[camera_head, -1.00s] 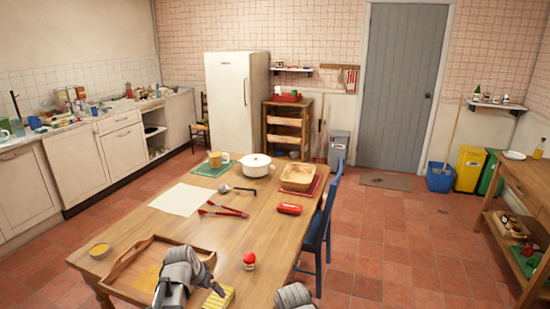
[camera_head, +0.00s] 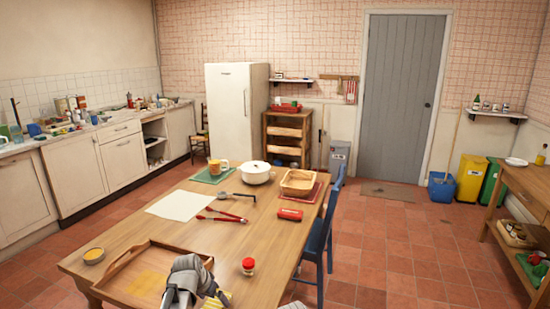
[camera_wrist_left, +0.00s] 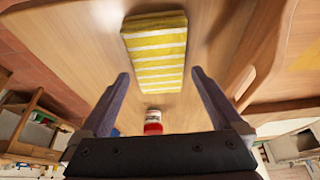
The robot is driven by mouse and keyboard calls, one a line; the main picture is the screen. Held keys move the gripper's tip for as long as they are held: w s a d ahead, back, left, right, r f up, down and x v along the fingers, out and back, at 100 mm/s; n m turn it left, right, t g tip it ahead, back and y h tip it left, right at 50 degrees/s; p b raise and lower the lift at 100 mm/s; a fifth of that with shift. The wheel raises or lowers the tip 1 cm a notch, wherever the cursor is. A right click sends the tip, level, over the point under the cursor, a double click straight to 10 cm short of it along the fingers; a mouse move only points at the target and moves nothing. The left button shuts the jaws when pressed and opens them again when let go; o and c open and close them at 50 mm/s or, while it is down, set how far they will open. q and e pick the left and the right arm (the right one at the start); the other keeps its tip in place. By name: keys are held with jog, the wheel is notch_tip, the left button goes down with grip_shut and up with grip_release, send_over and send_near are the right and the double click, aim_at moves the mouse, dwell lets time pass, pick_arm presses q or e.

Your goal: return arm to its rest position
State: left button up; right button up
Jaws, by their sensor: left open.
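My left arm comes in at the bottom of the head view, over the right end of the wooden tray. Its grey gripper (camera_head: 218,293) points toward a yellow-and-white striped item (camera_head: 224,300), mostly cut off by the frame. In the left wrist view my left gripper (camera_wrist_left: 160,76) has its two fingers spread wide with nothing between them. The striped item (camera_wrist_left: 155,48) lies on the table ahead of the fingertips, apart from them. Only a grey sliver at the bottom edge of the head view may be my right arm; its gripper is not visible.
The wooden table (camera_head: 165,228) holds a tray (camera_head: 128,262), a red-lidded jar (camera_head: 248,266), red-handled tongs (camera_head: 222,214), a white pot (camera_head: 256,172) and a basket (camera_head: 298,183). A blue chair (camera_head: 318,240) stands at its right. Open floor lies further right.

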pick_arm(q)
notch_tip(320, 180, up, 8)
jog(key=p, duration=0.7)
jog(key=s, duration=0.6)
jog(key=shift+s+f, duration=0.2)
jog(key=shift+s, duration=0.15)
jog(key=shift+a, duration=0.1)
